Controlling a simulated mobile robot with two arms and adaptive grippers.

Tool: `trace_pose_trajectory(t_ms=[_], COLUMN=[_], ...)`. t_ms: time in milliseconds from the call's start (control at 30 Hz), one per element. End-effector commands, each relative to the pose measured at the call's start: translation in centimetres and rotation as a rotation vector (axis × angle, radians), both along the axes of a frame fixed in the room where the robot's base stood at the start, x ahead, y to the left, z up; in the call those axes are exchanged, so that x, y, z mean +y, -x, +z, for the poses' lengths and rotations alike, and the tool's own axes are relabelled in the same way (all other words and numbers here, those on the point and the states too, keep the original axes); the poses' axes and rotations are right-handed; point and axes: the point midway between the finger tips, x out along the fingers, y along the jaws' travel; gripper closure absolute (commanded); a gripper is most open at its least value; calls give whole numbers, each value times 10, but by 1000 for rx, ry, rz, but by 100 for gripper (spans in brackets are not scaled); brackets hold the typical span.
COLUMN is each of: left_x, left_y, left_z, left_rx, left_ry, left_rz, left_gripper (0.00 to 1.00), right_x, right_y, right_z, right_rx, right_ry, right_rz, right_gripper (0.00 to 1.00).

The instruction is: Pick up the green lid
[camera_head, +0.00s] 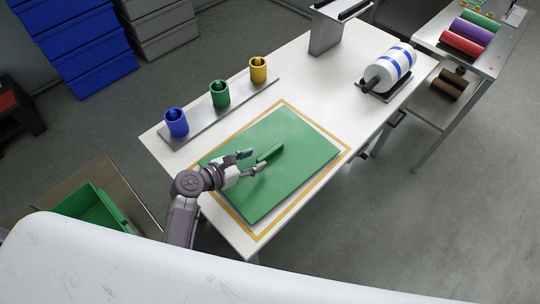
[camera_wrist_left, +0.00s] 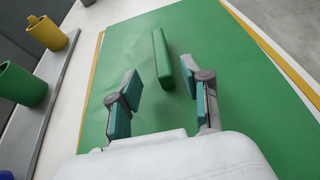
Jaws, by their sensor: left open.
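The green lid (camera_head: 286,165) is a large flat green panel with a raised green bar handle (camera_head: 270,152) at its middle. It lies on the white table inside a yellow outline. My left gripper (camera_head: 250,162) is open and empty above the lid, close to the near end of the handle. In the left wrist view the lid (camera_wrist_left: 230,80) fills most of the picture, and the handle (camera_wrist_left: 161,62) stands beyond the open fingers (camera_wrist_left: 163,95), roughly in line with the gap between them. My right gripper is not in view.
Blue (camera_head: 176,122), green (camera_head: 219,93) and yellow (camera_head: 258,70) cups stand on a grey strip (camera_head: 202,116) left of the lid. A white roll with blue bands (camera_head: 390,68) sits at the back right of the table. A green bin (camera_head: 92,208) is at lower left.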

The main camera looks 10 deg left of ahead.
Motion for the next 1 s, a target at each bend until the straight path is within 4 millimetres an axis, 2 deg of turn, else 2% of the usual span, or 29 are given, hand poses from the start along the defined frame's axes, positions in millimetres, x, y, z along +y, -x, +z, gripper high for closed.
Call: trace_pose_trajectory(t_ms=[67, 200, 533, 800, 833, 1000], left_x=[-11, -21, -25, -25, -25, -25], left_y=[-8, -22, -26, -26, -26, -27], left_z=[-5, -13, -17, -16, -16, -16], left_rx=[0, 0, 0, 0, 0, -2], left_ry=[3, 3, 0, 0, 0, 1], left_rz=[-1, 1, 0, 0, 0, 1], left_gripper=[52, 52, 52, 97, 100, 100], right_x=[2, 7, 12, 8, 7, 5], right_y=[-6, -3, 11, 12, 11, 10], right_z=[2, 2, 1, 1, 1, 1], right_rx=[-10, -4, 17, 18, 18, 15], right_ry=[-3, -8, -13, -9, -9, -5], right_rz=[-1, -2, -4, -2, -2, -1], right_gripper=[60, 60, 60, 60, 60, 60])
